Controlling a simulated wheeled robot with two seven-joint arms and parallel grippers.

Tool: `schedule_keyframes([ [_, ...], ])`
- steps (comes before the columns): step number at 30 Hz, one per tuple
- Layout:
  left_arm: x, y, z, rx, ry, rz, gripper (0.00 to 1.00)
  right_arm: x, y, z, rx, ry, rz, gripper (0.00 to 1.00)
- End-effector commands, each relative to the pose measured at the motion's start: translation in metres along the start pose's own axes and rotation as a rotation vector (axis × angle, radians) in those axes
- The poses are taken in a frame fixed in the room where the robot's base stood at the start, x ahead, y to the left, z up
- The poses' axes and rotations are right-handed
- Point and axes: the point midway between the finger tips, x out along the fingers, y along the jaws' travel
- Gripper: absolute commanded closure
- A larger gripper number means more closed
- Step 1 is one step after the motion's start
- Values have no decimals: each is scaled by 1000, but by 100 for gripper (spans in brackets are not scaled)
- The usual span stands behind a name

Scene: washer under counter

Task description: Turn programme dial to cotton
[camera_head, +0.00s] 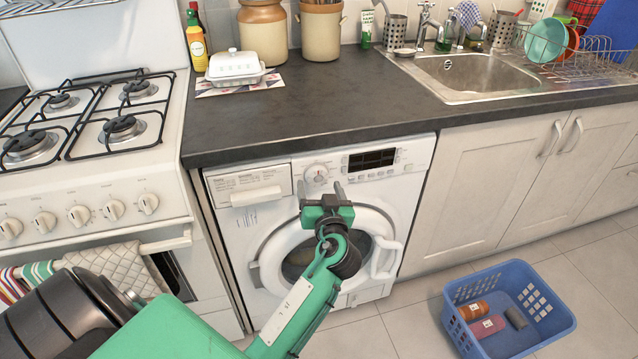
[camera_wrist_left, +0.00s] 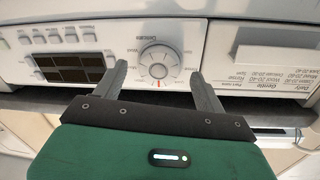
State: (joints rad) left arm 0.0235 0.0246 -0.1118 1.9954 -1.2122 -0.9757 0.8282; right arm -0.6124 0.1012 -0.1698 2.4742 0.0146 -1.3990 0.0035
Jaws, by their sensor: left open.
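The programme dial (camera_head: 317,174) is a round white knob on the washing machine's (camera_head: 236,232) front panel, left of the dark display. In the left wrist view the dial (camera_wrist_left: 159,57) appears upside down, with small programme words around it and a red mark at its lower edge in the picture. My left gripper (camera_head: 320,189) is open and empty in front of the panel. In the left wrist view its two fingers (camera_wrist_left: 159,70) point at the panel, one on each side of the dial, with gaps visible. I cannot tell how far the tips are from the panel. My right gripper is not in view.
The dark countertop (camera_head: 350,110) overhangs just above the panel. The detergent drawer (camera_head: 249,186) is left of the dial, the display (camera_head: 371,160) right of it. A gas cooker (camera_head: 85,195) stands left. A blue basket (camera_head: 455,325) with several items is on the floor at right.

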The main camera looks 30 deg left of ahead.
Motion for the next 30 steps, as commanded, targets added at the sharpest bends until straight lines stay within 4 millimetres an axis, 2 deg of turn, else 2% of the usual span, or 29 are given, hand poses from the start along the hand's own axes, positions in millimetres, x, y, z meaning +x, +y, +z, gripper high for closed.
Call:
schedule_keyframes([
  [3,13,0,0,2,1,0,28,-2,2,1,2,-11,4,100],
  [6,18,0,0,2,-1,0,28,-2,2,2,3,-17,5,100],
  [15,20,0,1,1,-1,1,28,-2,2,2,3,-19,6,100],
  [22,20,0,1,1,-1,1,72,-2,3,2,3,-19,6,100],
  [30,20,0,0,25,-3,2,72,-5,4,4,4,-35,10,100],
])
